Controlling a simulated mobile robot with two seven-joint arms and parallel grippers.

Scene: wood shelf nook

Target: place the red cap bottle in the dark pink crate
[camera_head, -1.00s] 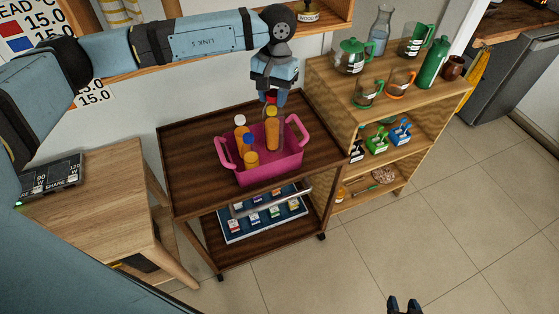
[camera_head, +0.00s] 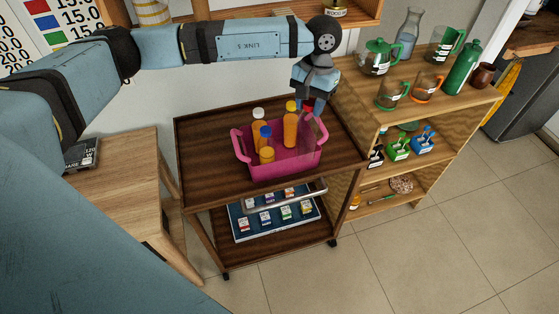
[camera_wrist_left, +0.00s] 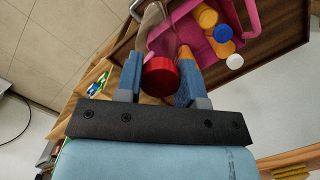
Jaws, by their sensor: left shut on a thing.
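The red cap bottle is upright, its red cap (camera_wrist_left: 161,77) between the two fingers of my left gripper (camera_wrist_left: 158,85) in the wrist view. In the head view my left gripper (camera_head: 312,103) points down over the right end of the dark pink crate (camera_head: 285,164). The red cap (camera_head: 308,108) shows just below its fingers. The bottle's clear body is hard to make out against the crate's right end; I cannot tell whether its base touches the crate floor. My right gripper is out of view.
In the crate stand a yellow-capped bottle (camera_head: 290,126), a white-capped bottle (camera_head: 258,130), a blue-capped bottle (camera_head: 265,135) and an orange-capped bottle (camera_head: 267,154). The crate sits on a dark wood cart (camera_head: 205,155). A shelf with jugs and cups (camera_head: 385,102) stands close on the right.

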